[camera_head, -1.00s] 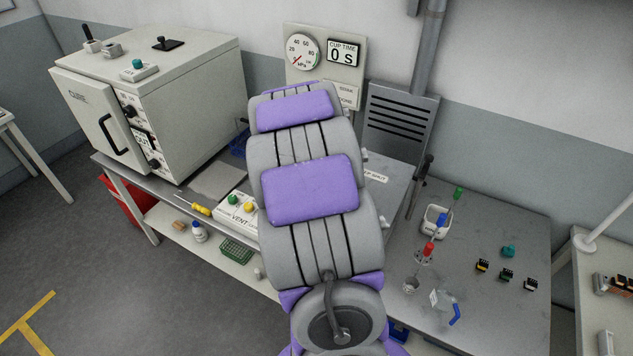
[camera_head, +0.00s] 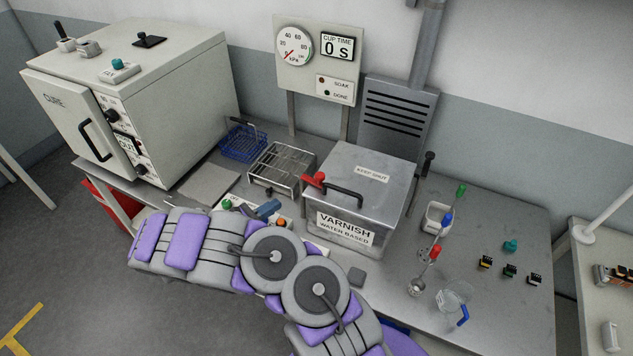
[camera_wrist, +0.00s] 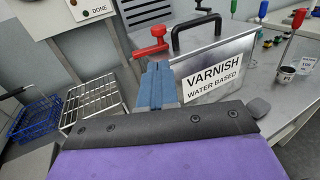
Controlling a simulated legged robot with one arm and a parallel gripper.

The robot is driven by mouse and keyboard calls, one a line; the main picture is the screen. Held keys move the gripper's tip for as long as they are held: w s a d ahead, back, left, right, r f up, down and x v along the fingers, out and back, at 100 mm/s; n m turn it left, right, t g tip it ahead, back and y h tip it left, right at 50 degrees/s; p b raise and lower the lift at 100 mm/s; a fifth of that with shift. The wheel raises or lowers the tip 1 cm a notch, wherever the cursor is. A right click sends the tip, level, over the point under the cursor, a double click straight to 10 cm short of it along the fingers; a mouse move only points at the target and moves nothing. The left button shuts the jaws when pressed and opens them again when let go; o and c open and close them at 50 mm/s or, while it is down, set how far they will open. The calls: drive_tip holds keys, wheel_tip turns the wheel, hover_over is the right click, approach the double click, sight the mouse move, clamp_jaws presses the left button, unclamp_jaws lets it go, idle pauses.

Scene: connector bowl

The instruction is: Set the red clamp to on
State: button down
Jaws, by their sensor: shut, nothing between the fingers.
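The red clamp (camera_head: 314,180) is at the left front edge of the lid of the grey metal varnish tank (camera_head: 372,180). In the wrist view the red clamp (camera_wrist: 150,48) shows a knob and a bar, just above and beyond my fingertips. My gripper (camera_head: 268,209) is in front and to the left of the tank, below the clamp. In the wrist view my gripper (camera_wrist: 158,68) has its blue fingers together with nothing between them. I cannot tell whether the fingertips touch the clamp. The tank's black lid handle (camera_wrist: 200,22) is right of the clamp.
A wire rack (camera_head: 283,166) and a blue basket (camera_head: 243,143) stand left of the tank. The cure oven (camera_head: 165,100) is farther left. Behind is a gauge panel (camera_head: 318,60).

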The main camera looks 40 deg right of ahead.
sight(316, 178)
drive_tip(key=d, duration=1.4)
drive_tip(key=shift+d+f, duration=0.1)
drive_tip(key=shift+d, duration=0.15)
drive_tip(key=shift+a, duration=0.4)
drive_tip(key=shift+d+b, duration=0.1)
drive_tip(key=shift+b, duration=0.2)
drive_tip(key=shift+d+n+t+b, duration=0.5)
drive_tip(key=shift+d+t+b, duration=0.05)
drive_tip(key=shift+t+b, duration=0.2)
drive_tip(key=shift+s+d+b, duration=0.15)
drive_tip(key=shift+d+b, duration=0.1)
drive_tip(key=shift+b, duration=0.6)
drive_tip(key=shift+a+r, duration=0.1)
drive_tip(key=shift+r, duration=0.1)
